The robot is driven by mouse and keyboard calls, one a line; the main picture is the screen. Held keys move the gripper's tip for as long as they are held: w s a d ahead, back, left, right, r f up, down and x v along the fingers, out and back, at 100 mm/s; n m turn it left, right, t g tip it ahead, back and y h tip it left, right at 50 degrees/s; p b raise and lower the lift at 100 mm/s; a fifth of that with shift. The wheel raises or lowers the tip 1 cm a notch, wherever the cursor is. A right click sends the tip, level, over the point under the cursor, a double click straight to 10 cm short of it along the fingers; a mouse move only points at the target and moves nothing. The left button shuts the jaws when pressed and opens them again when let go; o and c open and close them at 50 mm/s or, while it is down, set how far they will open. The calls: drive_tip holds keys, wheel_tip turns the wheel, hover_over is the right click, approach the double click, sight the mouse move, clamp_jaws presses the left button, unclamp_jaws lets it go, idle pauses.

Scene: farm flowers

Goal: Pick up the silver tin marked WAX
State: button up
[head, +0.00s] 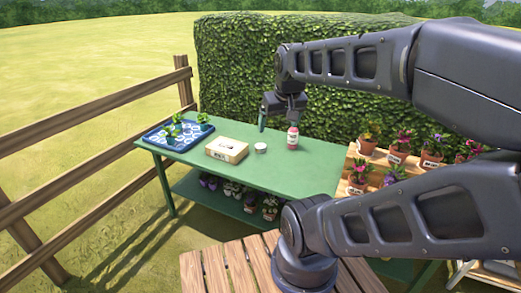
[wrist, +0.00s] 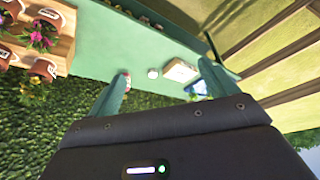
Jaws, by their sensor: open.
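A small round pale tin (head: 260,148) stands on the green table (head: 306,172), between a cream box and a red jar. Its marking is too small to read. It also shows in the wrist view (wrist: 153,73), between my two fingers but farther off. My gripper (head: 276,122) is above the back of the table, fingers apart and empty. Both fingers also show in the wrist view (wrist: 160,78). The red jar (head: 293,138) with a pale label stands right of the tin, close to my gripper in the head view.
The cream box (head: 227,150) lies left of the tin. A blue patterned tray (head: 155,137) with small plants is at the table's left end. A hedge (head: 235,75) rises behind. Potted flowers (head: 398,150) stand on wooden steps at right. The table's front is clear.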

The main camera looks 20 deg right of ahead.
drive_tip(key=shift+w, duration=0.1)
drive_tip(key=n+g, duration=0.5)
drive_tip(key=n, duration=0.8)
hover_over(260, 145)
drive_tip(key=s, duration=0.1)
wheel_tip(260, 145, down, 34)
drive_tip(key=shift+w+a+f, duration=0.1)
drive_tip(key=shift+w+f, duration=0.05)
drive_tip(key=shift+f, duration=2.65)
drive_tip(key=shift+w+a+f, duration=0.1)
drive_tip(key=shift+w+f, duration=0.05)
drive_tip(key=shift+f, duration=2.6)
drive_tip(key=c, duration=1)
